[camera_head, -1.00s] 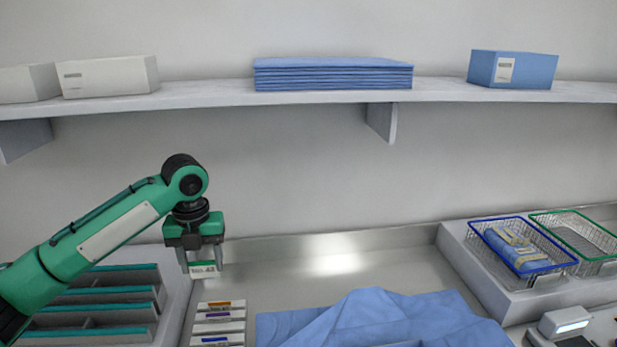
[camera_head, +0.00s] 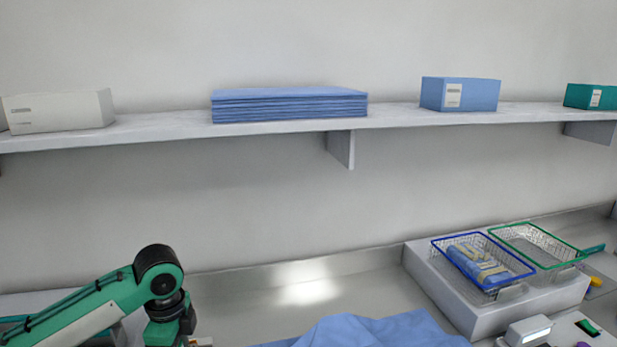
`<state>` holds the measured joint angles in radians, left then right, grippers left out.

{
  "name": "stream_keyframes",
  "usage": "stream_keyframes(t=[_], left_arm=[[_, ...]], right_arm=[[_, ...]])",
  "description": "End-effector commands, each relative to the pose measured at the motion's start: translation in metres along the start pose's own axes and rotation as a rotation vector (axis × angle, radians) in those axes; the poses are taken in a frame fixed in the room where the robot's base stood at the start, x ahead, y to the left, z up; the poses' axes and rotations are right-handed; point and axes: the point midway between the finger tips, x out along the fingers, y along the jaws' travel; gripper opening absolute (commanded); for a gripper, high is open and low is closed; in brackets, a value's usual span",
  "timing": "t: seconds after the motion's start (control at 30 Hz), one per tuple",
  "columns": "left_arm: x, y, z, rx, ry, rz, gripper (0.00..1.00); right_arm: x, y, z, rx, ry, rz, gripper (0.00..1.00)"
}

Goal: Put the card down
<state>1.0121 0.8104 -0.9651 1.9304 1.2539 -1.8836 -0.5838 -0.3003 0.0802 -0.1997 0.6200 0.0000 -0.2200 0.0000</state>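My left gripper (camera_head: 168,334) is cut off by the bottom edge at the lower left. Only its wrist and upper body show; its fingers are out of view, so I cannot see whether it holds a card. A small piece of a white card with an orange mark (camera_head: 198,342) shows just right of the gripper at the bottom edge. The rest of the cards there are out of view. My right gripper is not in view.
A blue cloth (camera_head: 375,330) lies on the metal counter (camera_head: 240,305). A blue-rimmed wire basket (camera_head: 500,292) with a blue bundle and a green-rimmed basket (camera_head: 545,236) stand at right. A shelf (camera_head: 400,117) with boxes runs above.

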Motion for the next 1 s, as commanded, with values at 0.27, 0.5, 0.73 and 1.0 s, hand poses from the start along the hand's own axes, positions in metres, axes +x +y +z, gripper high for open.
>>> stream_keyframes(t=[0.27,0.5,0.73,1.0], left_arm=[[0.021,0.021,-0.011,-0.394,0.002,0.001,0.33],[0.036,0.039,-0.020,-0.736,0.006,0.002,0.33],[0.050,0.058,-0.028,-1.066,0.012,0.008,0.33],[0.062,0.076,-0.036,-1.396,0.019,0.017,0.33]], right_arm=[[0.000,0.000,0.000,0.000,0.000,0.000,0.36],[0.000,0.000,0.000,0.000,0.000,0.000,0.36],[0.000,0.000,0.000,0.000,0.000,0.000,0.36],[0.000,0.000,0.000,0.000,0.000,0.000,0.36]])
